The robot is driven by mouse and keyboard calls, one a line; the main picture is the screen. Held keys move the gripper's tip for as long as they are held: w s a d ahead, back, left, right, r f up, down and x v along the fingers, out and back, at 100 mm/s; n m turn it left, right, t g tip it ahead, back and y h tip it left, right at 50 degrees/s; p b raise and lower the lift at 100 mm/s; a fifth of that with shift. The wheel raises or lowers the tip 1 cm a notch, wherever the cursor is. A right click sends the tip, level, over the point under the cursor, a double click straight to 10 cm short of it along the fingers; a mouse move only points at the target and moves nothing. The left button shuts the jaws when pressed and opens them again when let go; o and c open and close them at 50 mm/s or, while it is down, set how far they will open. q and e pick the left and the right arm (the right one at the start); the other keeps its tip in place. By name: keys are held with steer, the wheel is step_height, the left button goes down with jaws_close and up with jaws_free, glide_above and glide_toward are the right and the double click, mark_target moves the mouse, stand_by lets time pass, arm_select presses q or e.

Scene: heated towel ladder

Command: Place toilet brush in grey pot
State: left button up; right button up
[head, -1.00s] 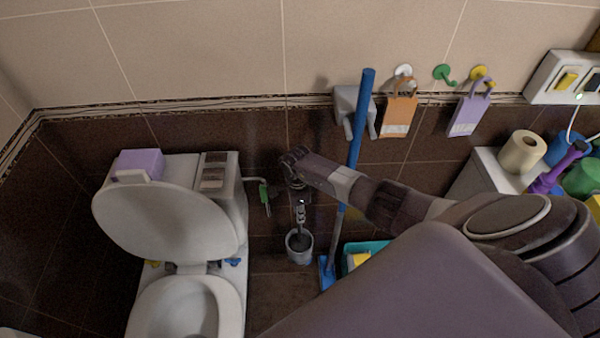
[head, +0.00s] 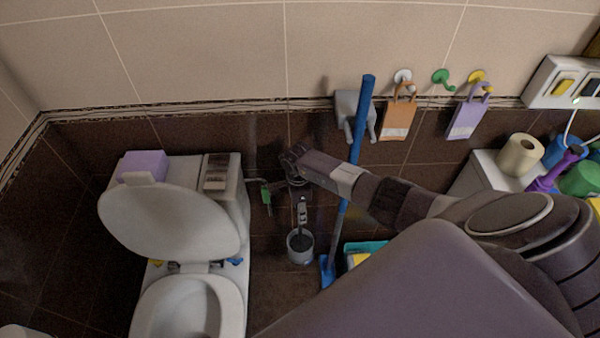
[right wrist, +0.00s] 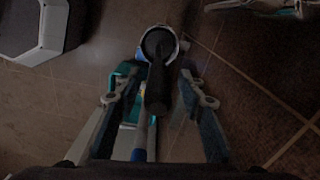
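The grey pot (head: 300,257) stands on the floor between the toilet and the blue-handled mop. In the right wrist view its pale rim (right wrist: 144,46) encircles the dark lower end of the toilet brush (right wrist: 158,92). The brush's dark handle points up toward the camera, with its lower end in the pot's opening. My right gripper (head: 301,206) is above the pot. In the right wrist view my right gripper (right wrist: 157,82) is open, with a finger on each side of the handle and visible gaps between. My left gripper is not in view.
The toilet (head: 170,225) is left of the pot. A green valve (head: 265,193) is on the wall left of the gripper. Some bare floor lies before the pot.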

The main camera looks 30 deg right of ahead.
step_height(320, 180, up, 10)
steer(key=p, duration=0.6)
steer(key=shift+a+p, duration=0.15)
steer(key=shift+p, duration=0.15)
steer(key=shift+f, duration=0.1)
